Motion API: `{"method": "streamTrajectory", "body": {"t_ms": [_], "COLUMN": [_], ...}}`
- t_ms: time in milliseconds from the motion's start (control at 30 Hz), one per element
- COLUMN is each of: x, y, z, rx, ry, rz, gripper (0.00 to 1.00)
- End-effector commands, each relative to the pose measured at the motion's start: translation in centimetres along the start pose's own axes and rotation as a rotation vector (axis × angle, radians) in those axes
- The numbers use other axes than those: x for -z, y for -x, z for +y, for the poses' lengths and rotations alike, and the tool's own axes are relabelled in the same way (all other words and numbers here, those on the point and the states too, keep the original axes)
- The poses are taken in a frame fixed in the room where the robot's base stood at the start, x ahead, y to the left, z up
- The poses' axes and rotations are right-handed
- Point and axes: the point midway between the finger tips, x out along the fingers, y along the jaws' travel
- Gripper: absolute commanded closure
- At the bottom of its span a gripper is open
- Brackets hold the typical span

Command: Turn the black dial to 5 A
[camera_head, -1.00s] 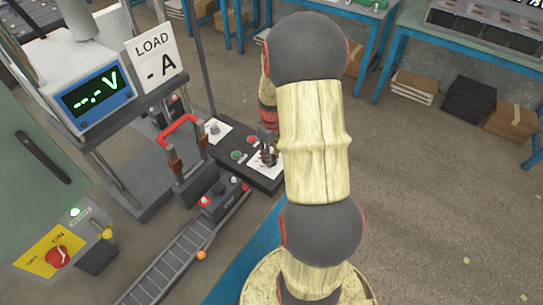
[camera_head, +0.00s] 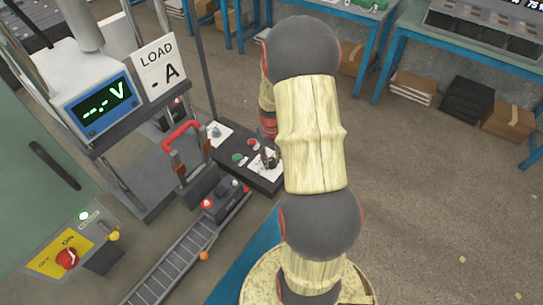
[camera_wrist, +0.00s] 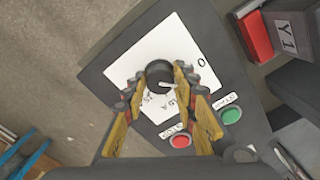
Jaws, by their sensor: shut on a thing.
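The black dial (camera_wrist: 159,74) stands on a white scale plate (camera_wrist: 143,64) on the dark console, in the upper middle of the wrist view. My gripper (camera_wrist: 160,82) is shut on it, one finger at each side. A white pointer mark on the dial aims to the lower right in that view. A "0" shows on the plate to the right; the other labels, one with an "A", are partly hidden by my fingers. In the head view my gripper (camera_head: 271,159) is small at the console, and the dial cannot be made out there.
A green button (camera_wrist: 231,114) and a red button (camera_wrist: 181,140) sit close to my right finger. A "LOAD" sign (camera_head: 158,68) reads "- A" and a meter (camera_head: 105,103) reads "--.- V". A roller conveyor (camera_head: 178,262) and a red-handled clamp (camera_head: 183,135) stand left of the console.

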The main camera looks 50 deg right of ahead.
Motion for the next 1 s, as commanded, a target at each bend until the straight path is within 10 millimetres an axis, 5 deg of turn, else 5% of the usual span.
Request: {"method": "streamTrajectory", "body": {"t_ms": [500, 1000], "x": [0.02, 0.05], "y": [0.09, -0.01], "z": [-0.02, -0.01], "rx": [0.000, 0.000], "ry": [-0.319, -0.371], "rz": [0.000, 0.001], "gripper": [0.97, 0.97]}}
